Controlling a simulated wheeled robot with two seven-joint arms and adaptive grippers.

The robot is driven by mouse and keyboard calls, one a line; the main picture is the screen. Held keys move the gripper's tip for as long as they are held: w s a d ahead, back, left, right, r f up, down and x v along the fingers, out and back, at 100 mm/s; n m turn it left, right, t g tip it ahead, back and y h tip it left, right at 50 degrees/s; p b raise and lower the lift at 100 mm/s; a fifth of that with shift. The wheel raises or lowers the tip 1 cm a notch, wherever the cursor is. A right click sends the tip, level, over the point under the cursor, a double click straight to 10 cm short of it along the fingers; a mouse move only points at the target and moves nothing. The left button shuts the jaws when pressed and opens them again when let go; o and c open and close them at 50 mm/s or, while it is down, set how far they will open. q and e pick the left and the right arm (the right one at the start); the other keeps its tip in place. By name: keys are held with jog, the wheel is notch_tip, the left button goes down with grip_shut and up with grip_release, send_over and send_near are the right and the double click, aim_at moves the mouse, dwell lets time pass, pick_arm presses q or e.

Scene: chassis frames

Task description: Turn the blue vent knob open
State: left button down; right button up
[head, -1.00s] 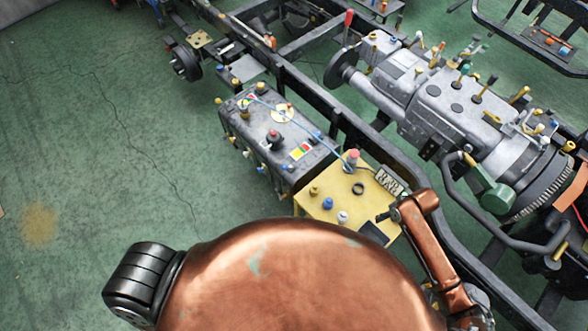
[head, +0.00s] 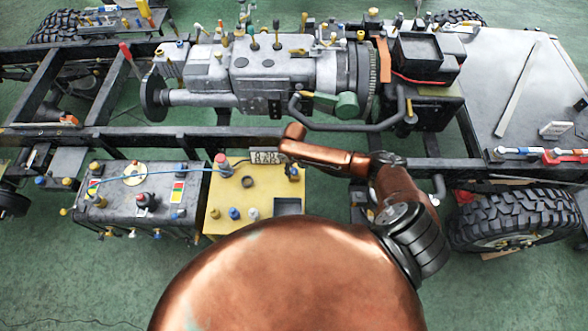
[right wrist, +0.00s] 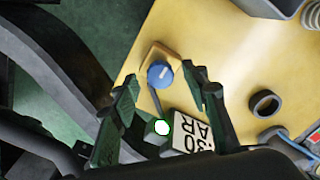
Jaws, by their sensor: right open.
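The blue vent knob (right wrist: 160,73) shows in the right wrist view. It is round, has a pale pointer line on top, and sits on a small tan square base at the edge of the yellow panel (right wrist: 215,50). My right gripper (right wrist: 160,80) is open; its two dark fingers lie on either side of the knob in that picture. I cannot tell how far above it they are. In the head view the gripper (head: 289,160) is mostly hidden under my copper wrist at the far right corner of the yellow panel (head: 225,198). My left gripper is not in view.
A label plate (right wrist: 190,132), a dark ring (right wrist: 265,103) and a grey tray (right wrist: 268,6) are near the knob. In the head view a red-topped knob (head: 220,162) and a second blue knob (head: 234,213) stand on the panel. A black chassis rail (head: 215,137) runs behind it.

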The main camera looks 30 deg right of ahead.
jog(key=shift+f, duration=0.35)
jog(key=shift+c, duration=0.4)
grip_shut()
